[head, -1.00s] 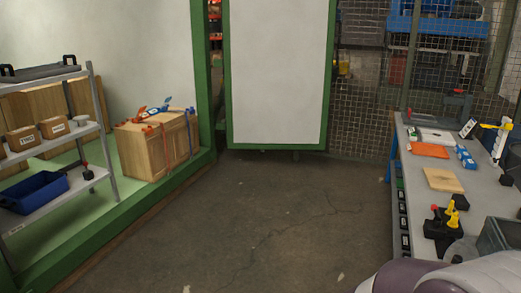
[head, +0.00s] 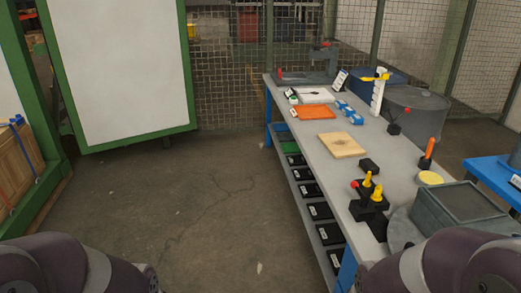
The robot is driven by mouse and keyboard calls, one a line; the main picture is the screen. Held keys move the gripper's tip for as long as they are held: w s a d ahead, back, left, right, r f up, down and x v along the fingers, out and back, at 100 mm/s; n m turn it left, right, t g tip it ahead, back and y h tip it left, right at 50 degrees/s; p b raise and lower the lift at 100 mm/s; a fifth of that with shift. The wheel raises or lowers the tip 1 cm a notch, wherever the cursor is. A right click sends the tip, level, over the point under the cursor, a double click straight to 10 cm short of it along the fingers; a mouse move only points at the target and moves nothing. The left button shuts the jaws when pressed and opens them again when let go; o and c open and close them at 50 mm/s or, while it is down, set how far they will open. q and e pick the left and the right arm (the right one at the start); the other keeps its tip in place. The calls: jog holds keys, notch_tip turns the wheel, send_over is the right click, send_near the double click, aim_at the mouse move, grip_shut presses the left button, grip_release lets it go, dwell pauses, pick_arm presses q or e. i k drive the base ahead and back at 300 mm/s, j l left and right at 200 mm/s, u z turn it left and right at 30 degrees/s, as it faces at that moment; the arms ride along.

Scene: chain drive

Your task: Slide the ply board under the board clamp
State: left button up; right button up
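The ply board (head: 342,145) is a pale wooden square lying flat on the grey workbench. A black fixture (head: 370,203) with yellow uprights and a red knob stands nearer to me on the same bench; it looks like the board clamp, though I cannot be sure. The board lies apart from it, farther back, with a small black block (head: 369,165) between them to the right. Neither of my grippers is in view; only parts of my arms show at the bottom left and bottom right.
The workbench (head: 312,153) also carries an orange sheet (head: 315,112), blue items (head: 348,113), a grey frame (head: 308,70) at the back and a grey bin (head: 458,212). A white panel (head: 120,65) stands at the left. The floor (head: 200,210) left of the bench is clear.

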aim_at(340, 145)
jog(key=i+j+z, duration=0.1)
jog(key=i+z, duration=0.3)
jog(key=i+j+z, duration=0.2)
jog(key=z, duration=0.15)
jog(key=i+j, duration=0.3)
jog(key=i, duration=0.15)
jog(key=i+j+u, duration=0.1)
jog(key=i+j, duration=0.25)
jog(key=i, duration=0.15)
jog(key=i+j, duration=0.25)
jog(key=i, duration=0.2)
jog(key=i+j+u, duration=0.1)
jog(key=i+j, duration=0.2)
jog(key=i, duration=0.2)
jog(key=i+j, duration=0.25)
jog(key=i, duration=0.25)
